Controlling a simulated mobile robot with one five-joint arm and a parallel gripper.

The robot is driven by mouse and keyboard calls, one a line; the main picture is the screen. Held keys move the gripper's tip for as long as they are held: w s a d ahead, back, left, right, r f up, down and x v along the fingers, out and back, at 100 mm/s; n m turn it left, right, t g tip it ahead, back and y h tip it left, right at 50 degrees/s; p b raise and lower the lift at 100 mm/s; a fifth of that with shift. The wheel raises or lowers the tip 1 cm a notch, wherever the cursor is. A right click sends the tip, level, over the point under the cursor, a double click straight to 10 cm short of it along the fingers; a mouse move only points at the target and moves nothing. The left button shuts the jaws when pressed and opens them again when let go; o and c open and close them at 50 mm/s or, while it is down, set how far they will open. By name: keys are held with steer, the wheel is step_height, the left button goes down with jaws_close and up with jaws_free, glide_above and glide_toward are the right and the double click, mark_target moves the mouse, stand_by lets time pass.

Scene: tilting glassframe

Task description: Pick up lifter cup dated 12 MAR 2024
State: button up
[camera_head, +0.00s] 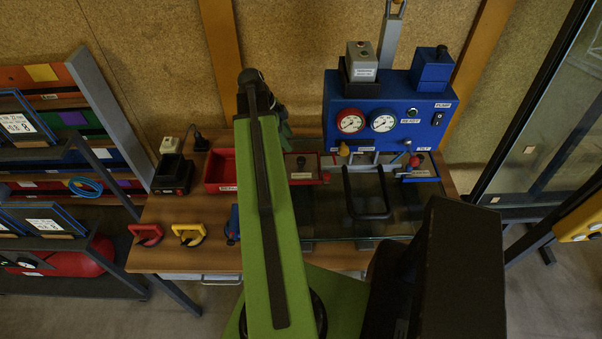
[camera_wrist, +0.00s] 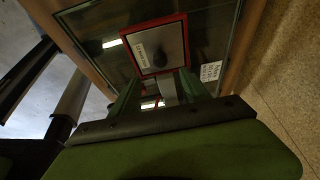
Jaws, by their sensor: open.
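Lifter cups stand in a row at the table's left front in the head view: a red one (camera_head: 146,234), a yellow one (camera_head: 188,234) and a blue one (camera_head: 232,226), which is mostly hidden behind my arm. I cannot read a date on any of them. My gripper (camera_wrist: 157,88) is open in the wrist view, with nothing seen between its green fingers. It points toward a red-rimmed square plate (camera_wrist: 172,40) with a dark knob and a small label.
The red-rimmed plate (camera_head: 301,172) also shows right of my arm in the head view. A red tray (camera_head: 219,181) and a black charger-like box (camera_head: 172,176) stand behind the cups. A blue gauge panel (camera_head: 400,130) stands at the back right. Racks (camera_head: 50,250) stand at left.

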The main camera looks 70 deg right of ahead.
mark_target(300, 158)
steer(key=b+x, duration=1)
steer(key=x, duration=0.2)
steer(key=shift+s+d+f, duration=0.1)
steer(key=shift+d+f, duration=0.05)
steer(key=shift+f, duration=0.05)
steer(key=shift+r, duration=0.2)
jaws_close()
stand_by(0.8)
